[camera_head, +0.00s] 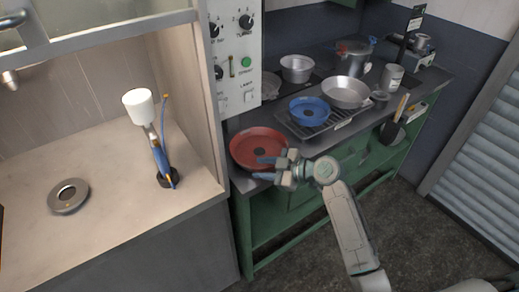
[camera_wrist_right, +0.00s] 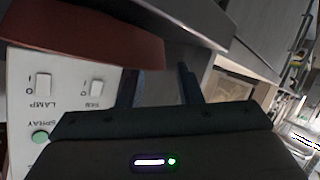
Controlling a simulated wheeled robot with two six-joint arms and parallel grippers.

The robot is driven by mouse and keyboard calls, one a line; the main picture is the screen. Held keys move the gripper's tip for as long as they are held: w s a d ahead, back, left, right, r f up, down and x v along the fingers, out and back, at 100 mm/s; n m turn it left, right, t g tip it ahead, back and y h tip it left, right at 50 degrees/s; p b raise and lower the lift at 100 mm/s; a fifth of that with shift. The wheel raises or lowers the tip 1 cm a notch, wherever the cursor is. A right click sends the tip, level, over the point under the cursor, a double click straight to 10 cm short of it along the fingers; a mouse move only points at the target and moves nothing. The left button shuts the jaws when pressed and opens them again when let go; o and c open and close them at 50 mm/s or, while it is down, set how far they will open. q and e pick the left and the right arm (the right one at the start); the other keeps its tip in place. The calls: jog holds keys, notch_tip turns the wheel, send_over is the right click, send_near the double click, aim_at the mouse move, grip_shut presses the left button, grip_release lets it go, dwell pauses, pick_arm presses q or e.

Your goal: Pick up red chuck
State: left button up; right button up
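The red chuck (camera_head: 258,148) is a shallow round red dish with a dark centre hole. It lies at the near left end of the green bench, beside the control panel. My right gripper (camera_head: 262,168) is at its near right rim, with its fingers apart and pointing left over the edge. In the right wrist view the red chuck (camera_wrist_right: 100,40) fills the upper left, and its edge ends near the tips of the spread fingers (camera_wrist_right: 158,85). I cannot tell whether a finger touches it. My left gripper is not in view.
A blue chuck (camera_head: 308,110) sits on a dark rack right behind the red one. Metal pans (camera_head: 346,92) and pots stand farther back on the bench. The control panel (camera_head: 234,50) and cabinet wall stand close on the left. Dark floor (camera_head: 400,220) is clear at right.

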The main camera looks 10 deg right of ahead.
aim_at(250, 168)
jog(key=p+x, duration=0.2)
jog(key=x, duration=0.1)
jog(key=shift+w+a+r, duration=0.1)
jog(key=shift+a, duration=0.35)
jog(key=shift+w+a+f, duration=0.2)
jog(key=shift+a+f, duration=0.05)
jog(key=shift+f, duration=0.05)
jog(key=shift+d, duration=0.1)
grip_shut()
jog(key=shift+r, duration=0.15)
